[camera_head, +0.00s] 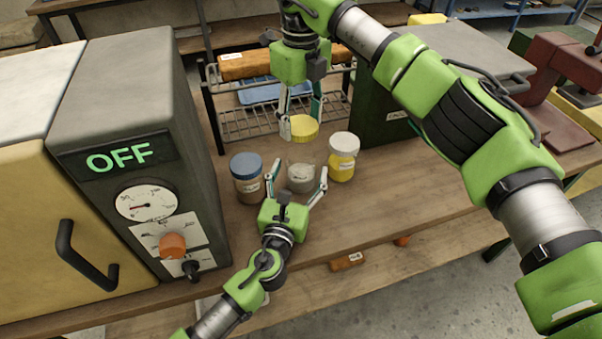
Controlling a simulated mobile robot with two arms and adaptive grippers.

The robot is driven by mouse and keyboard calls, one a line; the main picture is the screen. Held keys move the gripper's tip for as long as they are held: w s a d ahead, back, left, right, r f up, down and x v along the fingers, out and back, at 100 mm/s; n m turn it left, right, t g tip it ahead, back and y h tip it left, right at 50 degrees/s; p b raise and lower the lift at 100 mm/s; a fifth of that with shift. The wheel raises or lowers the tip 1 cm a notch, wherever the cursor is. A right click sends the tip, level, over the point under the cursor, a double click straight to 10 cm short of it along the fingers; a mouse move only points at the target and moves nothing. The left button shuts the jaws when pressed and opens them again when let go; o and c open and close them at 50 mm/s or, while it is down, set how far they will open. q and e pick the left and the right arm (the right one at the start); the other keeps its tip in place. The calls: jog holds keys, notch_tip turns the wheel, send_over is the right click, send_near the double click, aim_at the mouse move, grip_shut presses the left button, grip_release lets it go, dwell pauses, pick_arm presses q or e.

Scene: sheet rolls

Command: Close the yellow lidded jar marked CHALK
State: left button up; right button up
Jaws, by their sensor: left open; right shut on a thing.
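An open glass jar (301,181) with pale grey contents and a small label stands upright on the bench. I cannot read its label. A yellow lid (304,131) is off the jar, in the air above and slightly behind its mouth. My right gripper (301,117), reaching down from above, is shut on this lid. My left gripper (297,174) is open, with its fingers on either side of the open jar. I cannot tell whether either finger touches the glass.
A blue-lidded jar (247,178) stands close on the left, and a yellow jar with a cream lid (342,158) close on the right. A wire rack (250,128) is behind. A grey control box (130,120) reading OFF stands left. The bench (400,203) is clear to the right.

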pick_arm(q)
jog(key=c, duration=1.7)
pick_arm(e)
send_over(301, 153)
jog(key=shift+f, duration=2.5)
jog(key=shift+f, duration=0.1)
jog(key=shift+f, duration=0.8)
jog(key=shift+f, duration=0.55)
